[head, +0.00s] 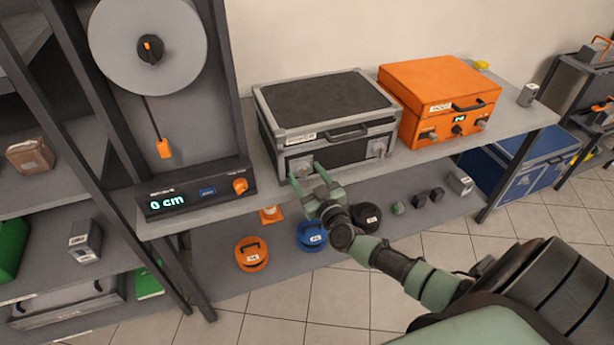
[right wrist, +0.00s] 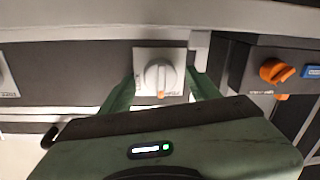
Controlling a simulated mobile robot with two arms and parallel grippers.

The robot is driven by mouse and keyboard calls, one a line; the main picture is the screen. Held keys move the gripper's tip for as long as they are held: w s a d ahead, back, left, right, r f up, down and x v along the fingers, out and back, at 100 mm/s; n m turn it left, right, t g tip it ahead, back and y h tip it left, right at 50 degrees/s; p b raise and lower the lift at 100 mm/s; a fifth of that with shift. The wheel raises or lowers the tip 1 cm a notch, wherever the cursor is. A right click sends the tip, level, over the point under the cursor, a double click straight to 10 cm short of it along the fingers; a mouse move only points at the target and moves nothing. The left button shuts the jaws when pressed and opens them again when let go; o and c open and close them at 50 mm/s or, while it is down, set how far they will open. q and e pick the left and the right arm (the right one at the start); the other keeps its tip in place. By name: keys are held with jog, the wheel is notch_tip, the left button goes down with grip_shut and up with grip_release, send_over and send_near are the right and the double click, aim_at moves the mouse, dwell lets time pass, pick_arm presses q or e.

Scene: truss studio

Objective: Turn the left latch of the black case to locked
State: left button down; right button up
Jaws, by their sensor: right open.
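The black case (head: 322,103) with grey edges stands shut on the bench, its front facing me. Its left latch (right wrist: 160,77) is a pale round knob on a white square plate, with a small orange mark at the lower edge in the right wrist view. In the head view the left latch (head: 302,167) is partly hidden by my right gripper (head: 310,175). In the right wrist view my right gripper (right wrist: 164,90) is open, with one green finger on each side of the knob; contact cannot be told. My left gripper is not in view.
The case's right latch (head: 379,149) and its handle (head: 347,132) are on the same front. An orange case (head: 440,95) stands close on the right. A display unit (head: 195,197) with an orange knob is on the left. Round weights (head: 252,254) lie on the lower shelf.

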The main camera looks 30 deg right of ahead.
grip_shut()
jog(key=shift+m, duration=0.3)
jog(key=m+b, duration=0.1)
jog(key=m, duration=0.2)
jog(key=shift+f+m, duration=0.15)
jog(key=shift+m, duration=0.15)
jog(key=m+b, duration=0.1)
jog(key=m, duration=0.3)
jog(key=shift+m+t, duration=0.3)
jog(key=shift+m, duration=0.1)
jog(key=m+h+b, duration=0.1)
jog(key=m, duration=0.3)
jog(key=shift+f+m+b, duration=0.1)
jog(key=shift+m+b, duration=0.3)
jog(key=shift+a+m+b, duration=0.1)
jog(key=shift+m+b, duration=0.45)
jog(key=shift+m, duration=1.95)
jog(key=shift+h, duration=0.4)
